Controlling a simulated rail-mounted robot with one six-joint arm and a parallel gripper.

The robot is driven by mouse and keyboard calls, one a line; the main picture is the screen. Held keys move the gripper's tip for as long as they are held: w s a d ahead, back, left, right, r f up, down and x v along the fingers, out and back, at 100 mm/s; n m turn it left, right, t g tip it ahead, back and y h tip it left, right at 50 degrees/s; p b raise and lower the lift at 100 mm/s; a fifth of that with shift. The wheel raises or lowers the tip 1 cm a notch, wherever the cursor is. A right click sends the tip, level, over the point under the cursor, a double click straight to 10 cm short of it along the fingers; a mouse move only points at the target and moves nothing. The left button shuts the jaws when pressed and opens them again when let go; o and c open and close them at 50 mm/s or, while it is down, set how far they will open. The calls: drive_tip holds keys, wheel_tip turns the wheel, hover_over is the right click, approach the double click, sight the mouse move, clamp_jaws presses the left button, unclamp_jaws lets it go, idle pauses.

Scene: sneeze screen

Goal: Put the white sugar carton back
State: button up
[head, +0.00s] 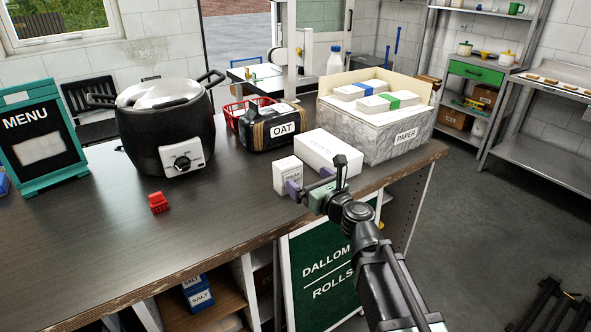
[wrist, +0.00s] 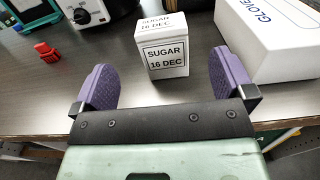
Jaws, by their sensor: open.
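The white sugar carton (head: 287,175) stands upright on the dark counter near its front edge. In the wrist view the carton (wrist: 166,56) shows a black-framed label reading SUGAR 16 DEC. My gripper (head: 313,188) is open, at the counter's front edge. In the wrist view its two purple fingers (wrist: 164,82) are spread wide, with the carton just beyond and between them, not gripped. In the head view the near finger covers a little of the carton's lower right.
A white glove box (head: 318,152) stands close to the carton's right. Behind are a bag marked OAT (head: 270,130) and a PAPER box (head: 385,135). A small red object (head: 158,202) and a black cooker (head: 165,125) are to the left. Salt packs (head: 199,293) sit on a shelf below.

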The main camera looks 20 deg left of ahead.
drive_tip(key=shift+v, duration=0.8)
drive_tip(key=s+d+f+n+g+h, duration=0.3)
drive_tip(key=d+n, duration=0.5)
drive_tip(key=d, duration=0.3)
drive_tip(key=s+d+f+n+g+h, duration=0.4)
drive_tip(key=s+d+f+n+h, duration=0.2)
drive_tip(key=s+d+f+n, duration=0.1)
drive_tip(key=s+d+f+n+g+h, duration=0.4)
drive_tip(key=d+f+n, duration=0.3)
drive_tip(key=d+n, duration=0.3)
drive_tip(key=s+d+h, duration=0.1)
drive_tip(key=d, duration=0.3)
drive_tip(key=shift+d+n, duration=0.35)
drive_tip(key=shift+n, duration=0.05)
wheel_tip(320, 180, up, 9)
drive_tip(key=p, duration=0.8)
drive_tip(key=shift+f+p, duration=0.25)
drive_tip(key=shift+p, duration=0.1)
